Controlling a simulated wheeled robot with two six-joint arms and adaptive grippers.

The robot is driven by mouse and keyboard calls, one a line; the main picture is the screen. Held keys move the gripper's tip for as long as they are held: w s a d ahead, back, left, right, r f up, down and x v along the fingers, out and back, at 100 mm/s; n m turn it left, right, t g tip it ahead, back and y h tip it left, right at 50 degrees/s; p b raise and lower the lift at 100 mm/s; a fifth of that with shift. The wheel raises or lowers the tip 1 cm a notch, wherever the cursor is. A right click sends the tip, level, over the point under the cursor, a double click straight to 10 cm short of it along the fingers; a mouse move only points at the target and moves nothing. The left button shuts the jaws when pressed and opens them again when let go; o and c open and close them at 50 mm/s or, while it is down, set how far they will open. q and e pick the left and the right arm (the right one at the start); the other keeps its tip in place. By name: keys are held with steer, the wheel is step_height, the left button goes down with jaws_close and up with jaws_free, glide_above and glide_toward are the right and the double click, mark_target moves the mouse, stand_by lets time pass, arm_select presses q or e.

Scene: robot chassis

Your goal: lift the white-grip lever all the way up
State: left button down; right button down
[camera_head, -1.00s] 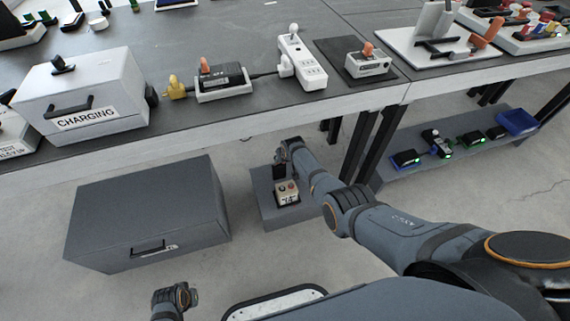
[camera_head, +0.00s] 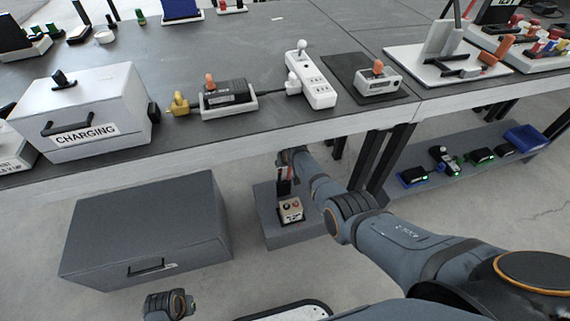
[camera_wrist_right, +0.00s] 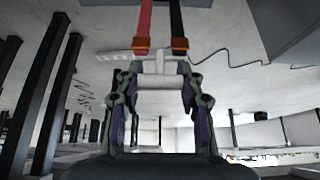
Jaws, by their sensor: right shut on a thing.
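The control box (camera_head: 290,210) is a small pale unit with red buttons, on a low grey pedestal (camera_head: 285,238) under the bench. A red bar and a black bar rise from behind it toward my right gripper (camera_head: 289,162). In the right wrist view, the red bar (camera_wrist_right: 145,22) and black bar (camera_wrist_right: 177,22) end in orange pieces. The white grip (camera_wrist_right: 160,82) lies across between the fingers of my right gripper (camera_wrist_right: 158,78), which is shut on it. The box is not clear in the wrist view. My left gripper (camera_head: 172,306) is low at the left, away from the box; its fingers are too small to judge.
A grey drawer cabinet (camera_head: 140,225) stands left of the pedestal. The bench edge (camera_head: 200,150) is above, with black legs (camera_head: 368,165) to the right. A low shelf (camera_head: 475,165) with several devices is at right.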

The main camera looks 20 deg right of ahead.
steer(key=shift+w+r, duration=0.25)
steer(key=c, duration=0.8)
jaws_free()
steer(key=shift+f, duration=0.1)
steer(key=shift+s, duration=0.1)
steer(key=shift+s+r, duration=0.25)
steer(key=shift+r, duration=0.1)
steer(key=s, duration=1.2)
steer(key=shift+d, duration=0.2)
steer(key=shift+s+r, duration=0.1)
